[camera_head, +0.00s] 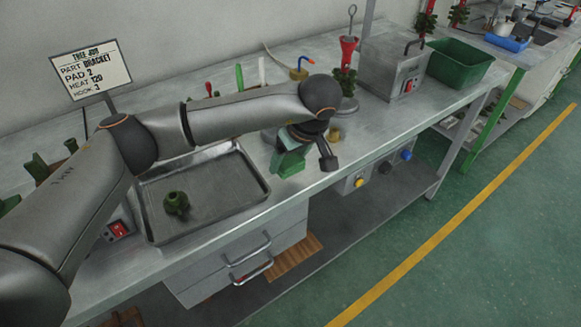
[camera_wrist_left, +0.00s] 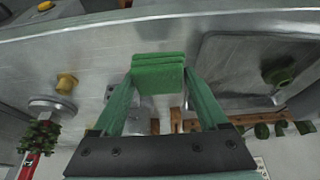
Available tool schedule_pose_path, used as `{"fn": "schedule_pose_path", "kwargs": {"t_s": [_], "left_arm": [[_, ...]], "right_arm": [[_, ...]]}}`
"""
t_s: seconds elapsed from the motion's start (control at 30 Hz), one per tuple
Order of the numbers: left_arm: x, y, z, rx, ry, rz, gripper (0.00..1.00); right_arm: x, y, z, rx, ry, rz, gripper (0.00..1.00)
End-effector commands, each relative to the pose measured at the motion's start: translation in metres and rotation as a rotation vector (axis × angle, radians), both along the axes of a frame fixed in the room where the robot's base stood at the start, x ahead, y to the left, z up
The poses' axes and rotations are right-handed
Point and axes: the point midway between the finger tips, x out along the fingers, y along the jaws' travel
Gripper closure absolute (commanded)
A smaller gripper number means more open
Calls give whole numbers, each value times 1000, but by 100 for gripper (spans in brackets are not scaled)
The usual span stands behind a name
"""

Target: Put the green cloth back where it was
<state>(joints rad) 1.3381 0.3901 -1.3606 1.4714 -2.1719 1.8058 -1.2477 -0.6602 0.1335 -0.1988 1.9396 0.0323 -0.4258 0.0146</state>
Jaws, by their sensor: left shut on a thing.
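The green cloth (camera_wrist_left: 158,76) is a folded, layered pad between the tips of my left gripper (camera_wrist_left: 157,88), which is shut on it. In the head view the cloth (camera_head: 288,163) shows low over the bench near its front edge, right of the metal tray. My left gripper (camera_head: 291,146) is partly hidden there by my own arm and wrist. I cannot tell whether the cloth touches the bench top (camera_head: 352,137). My right gripper is not in view.
A metal tray (camera_head: 222,217) with a green wax part (camera_head: 176,203) lies to the left. A stand with a red-topped wax tree (camera_head: 346,80), a small brass piece (camera_head: 334,134), a grey machine (camera_head: 385,68) and a green bin (camera_head: 461,62) are to the right.

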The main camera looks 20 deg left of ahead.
Motion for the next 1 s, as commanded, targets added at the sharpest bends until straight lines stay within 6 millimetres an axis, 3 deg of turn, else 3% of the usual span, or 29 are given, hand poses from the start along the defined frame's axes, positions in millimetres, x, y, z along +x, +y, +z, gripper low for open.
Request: {"fn": "schedule_pose_path", "kwargs": {"t_s": [0.23, 0.43, 0.8, 0.83, 1.0], "left_arm": [[11, 0, -14, 1, 0, 0, 76], [10, 0, -41, -1, 2, -1, 76], [10, 0, -47, 0, -2, -2, 76], [10, 0, -45, 0, -2, -2, 20], [10, 0, -45, -1, -1, 0, 1]], "right_arm": [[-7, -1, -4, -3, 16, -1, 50], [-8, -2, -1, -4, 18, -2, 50], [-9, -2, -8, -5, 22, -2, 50], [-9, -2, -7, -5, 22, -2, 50], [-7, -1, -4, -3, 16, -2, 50]]}}
